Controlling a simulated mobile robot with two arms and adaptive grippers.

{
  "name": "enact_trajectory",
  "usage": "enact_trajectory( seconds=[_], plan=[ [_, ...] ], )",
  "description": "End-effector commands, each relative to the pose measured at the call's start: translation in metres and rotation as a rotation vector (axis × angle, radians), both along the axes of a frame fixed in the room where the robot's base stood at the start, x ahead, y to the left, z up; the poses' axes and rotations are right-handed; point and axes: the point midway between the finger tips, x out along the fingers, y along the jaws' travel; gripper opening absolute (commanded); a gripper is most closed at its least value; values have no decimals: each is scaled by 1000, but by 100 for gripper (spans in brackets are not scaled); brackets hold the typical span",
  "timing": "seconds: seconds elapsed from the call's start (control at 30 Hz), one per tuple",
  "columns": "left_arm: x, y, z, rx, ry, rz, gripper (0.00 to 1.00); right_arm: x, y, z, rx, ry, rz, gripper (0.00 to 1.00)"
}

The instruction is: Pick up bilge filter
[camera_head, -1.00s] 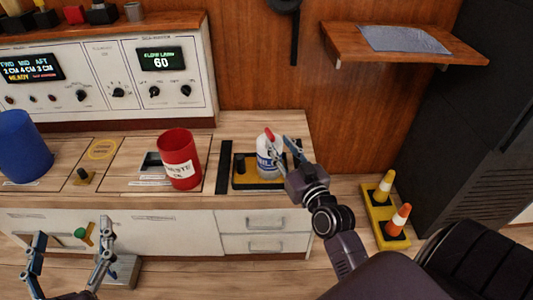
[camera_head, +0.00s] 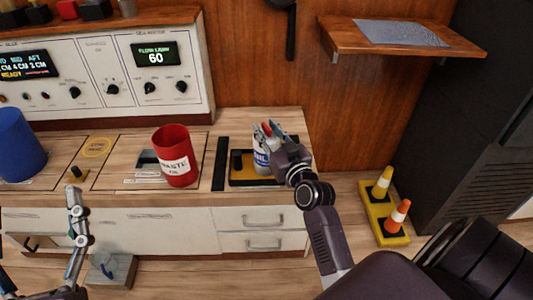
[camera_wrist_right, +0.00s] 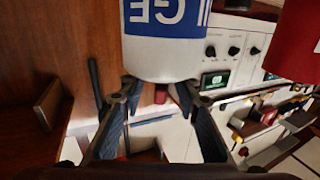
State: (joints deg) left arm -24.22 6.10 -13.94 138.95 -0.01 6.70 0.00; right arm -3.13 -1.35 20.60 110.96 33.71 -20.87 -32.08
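In the wrist view gaps show between the fingers and the red part (camera_wrist_right: 160,94). My left gripper (camera_head: 38,225) is at the lower left, fingers wide apart and empty, partly cut off by the frame.
A red waste-oil container (camera_head: 175,156) stands left of the base, with a black strip (camera_head: 219,163) between. A blue container (camera_head: 20,150) is far left. A control panel (camera_head: 110,75) stands behind. Orange and yellow cones (camera_head: 397,216) are on the floor at right, below a wooden shelf (camera_head: 400,45).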

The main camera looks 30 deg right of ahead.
Motion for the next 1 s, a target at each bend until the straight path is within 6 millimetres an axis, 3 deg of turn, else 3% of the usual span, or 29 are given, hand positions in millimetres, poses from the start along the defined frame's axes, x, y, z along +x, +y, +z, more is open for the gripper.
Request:
enact_trajectory(
  seconds=[0.07, 0.33, 1.0],
  plan=[
    [0, 0, 0, 0, 1, 0, 76, 0, 0, 0, 0, 0, 0, 30],
    [0, 0, 0, 1, 2, 0, 76, 0, 0, 0, 0, 1, 0, 0],
    [0, 0, -1, 1, 3, 0, 76, 0, 0, 2, -1, -4, -1, 0]
  ],
)
